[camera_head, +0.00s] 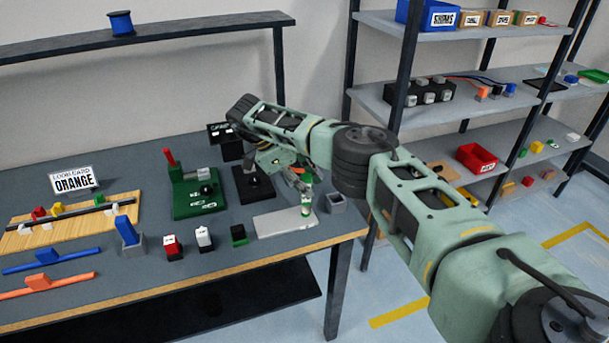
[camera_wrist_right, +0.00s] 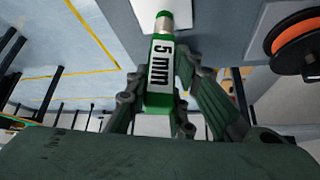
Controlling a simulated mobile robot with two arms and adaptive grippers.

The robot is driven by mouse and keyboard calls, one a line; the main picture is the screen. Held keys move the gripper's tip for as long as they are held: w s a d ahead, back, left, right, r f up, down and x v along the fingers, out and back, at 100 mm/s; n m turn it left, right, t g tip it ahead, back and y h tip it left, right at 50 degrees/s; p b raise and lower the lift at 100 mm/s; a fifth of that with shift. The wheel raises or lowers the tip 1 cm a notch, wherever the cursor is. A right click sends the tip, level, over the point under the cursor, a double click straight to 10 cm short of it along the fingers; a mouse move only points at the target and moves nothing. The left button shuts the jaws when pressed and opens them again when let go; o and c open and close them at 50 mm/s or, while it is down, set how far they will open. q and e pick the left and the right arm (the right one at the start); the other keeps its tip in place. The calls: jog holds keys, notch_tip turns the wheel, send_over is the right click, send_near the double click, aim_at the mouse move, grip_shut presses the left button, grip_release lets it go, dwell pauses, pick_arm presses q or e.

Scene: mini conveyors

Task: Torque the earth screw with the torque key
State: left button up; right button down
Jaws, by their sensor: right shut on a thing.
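My right gripper (camera_head: 301,184) reaches over the right part of the table, its fingers pointing down. It is shut on a green tool with a white "5 mm" label (camera_wrist_right: 161,75). In the head view this tool (camera_head: 306,207) stands upright at the light grey plate (camera_head: 278,225); I cannot tell whether its tip touches the plate. A blue bar with a raised grip (camera_head: 45,258) and an orange bar with a raised grip (camera_head: 47,283) lie at the table's left front. I cannot make out the earth screw. My left gripper is not in view.
A green base with a red-topped lever (camera_head: 196,201) and a black stand (camera_head: 252,183) are left of my right gripper. A grey cup (camera_head: 336,203) stands right of the plate. Small blocks line the front. An orange spool (camera_wrist_right: 297,42) shows in the wrist view.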

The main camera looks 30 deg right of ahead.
jog(key=n+t+p, duration=0.1)
jog(key=n+p, duration=0.2)
jog(key=n+t+p, duration=0.2)
jog(key=n+p, duration=0.1)
jog(key=n+t+p, duration=0.1)
jog(key=n+p, duration=0.1)
jog(key=shift+s+r+n+t+h+p, duration=0.25)
jog(key=shift+n+t+h+p, duration=0.05)
jog(key=shift+n+h+p, duration=0.1)
jog(key=n+t+p, duration=0.1)
jog(key=n, duration=0.2)
jog(key=shift+d+t, duration=0.1)
jog(key=shift+t, duration=0.3)
jog(key=shift+s+f+n+t+y, duration=0.1)
jog(key=shift+n+t+y, duration=0.45)
jog(key=shift+n, duration=0.55)
jog(key=n+y, duration=0.1)
jog(key=n, duration=0.1)
jog(key=n+t+y, duration=0.1)
jog(key=n, duration=0.1)
jog(key=shift+f+n+t+p, duration=0.1)
jog(key=shift+n+t+p, duration=0.15)
jog(key=shift+n+p, duration=0.1)
jog(key=shift+n+y, duration=0.55)
jog(key=shift+n, duration=0.5)
jog(key=shift+f+b, duration=0.6)
jog(key=shift+f, duration=0.05)
